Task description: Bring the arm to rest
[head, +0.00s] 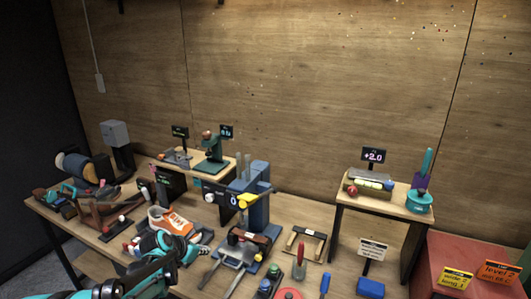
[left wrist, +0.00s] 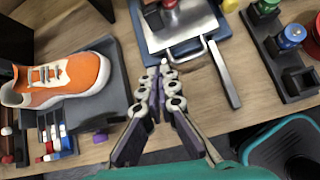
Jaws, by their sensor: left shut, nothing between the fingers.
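My left gripper (head: 190,250) reaches in from the lower left, above the front part of the table. In the left wrist view its two fingers (left wrist: 160,76) meet at the tips, with nothing held between them. An orange and white sneaker (head: 172,222) is just beyond and left of it. In the left wrist view the sneaker (left wrist: 62,80) lies on a dark platform, apart from the fingers.
A flat metal plate with a handle (left wrist: 190,30) lies just beyond the fingertips. A blue press-like stand (head: 257,205) rises behind. Green and blue knobbed items (left wrist: 292,36) stand to the right. A small raised shelf (head: 372,201) and a red box (head: 440,250) are further right.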

